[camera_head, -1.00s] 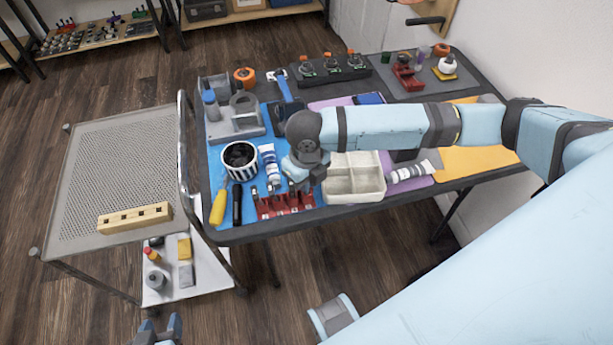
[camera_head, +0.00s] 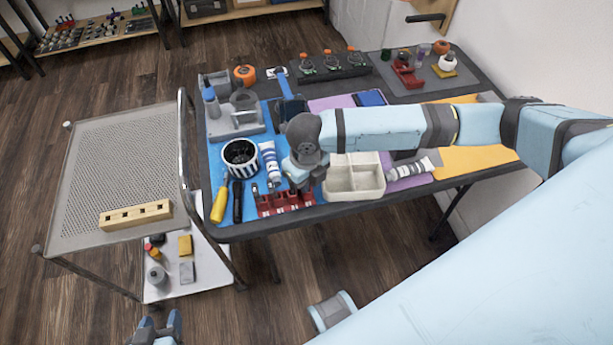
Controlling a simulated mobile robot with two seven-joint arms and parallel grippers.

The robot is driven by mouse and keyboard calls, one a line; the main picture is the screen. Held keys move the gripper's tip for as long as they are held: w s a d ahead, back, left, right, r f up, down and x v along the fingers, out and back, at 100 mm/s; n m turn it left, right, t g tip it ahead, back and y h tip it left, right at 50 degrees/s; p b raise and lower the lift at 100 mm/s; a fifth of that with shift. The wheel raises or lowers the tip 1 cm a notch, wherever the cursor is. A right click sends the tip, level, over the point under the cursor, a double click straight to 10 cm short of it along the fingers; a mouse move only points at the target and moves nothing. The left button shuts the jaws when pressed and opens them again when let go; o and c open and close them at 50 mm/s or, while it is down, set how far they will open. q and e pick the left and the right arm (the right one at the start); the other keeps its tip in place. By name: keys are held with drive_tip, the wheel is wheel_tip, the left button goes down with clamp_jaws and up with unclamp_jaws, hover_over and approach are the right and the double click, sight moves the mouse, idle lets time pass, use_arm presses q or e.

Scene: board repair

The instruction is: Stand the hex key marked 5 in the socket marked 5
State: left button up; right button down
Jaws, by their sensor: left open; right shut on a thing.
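A red rack (camera_head: 284,205) on the table's near left part holds small upright hex keys; their marks are too small to read. My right gripper (camera_head: 301,188) points down over the right part of this rack and is shut on a hex key, which it mostly hides. A wooden block (camera_head: 136,215) with a row of dark square sockets lies on the mesh top of the cart at left; I cannot read its marks. My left gripper (camera_head: 159,327) is open and empty at the bottom edge, in front of the cart and apart from the block.
Next to the rack are a yellow-handled tool (camera_head: 220,204), a black-handled tool (camera_head: 237,202), a striped cup (camera_head: 241,158) and a cream divided tray (camera_head: 354,177). The cart's raised handle (camera_head: 184,145) stands between cart and table. The cart's mesh top (camera_head: 115,160) is clear behind the block.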

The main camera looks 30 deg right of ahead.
drive_tip(key=c, duration=0.9)
unclamp_jaws()
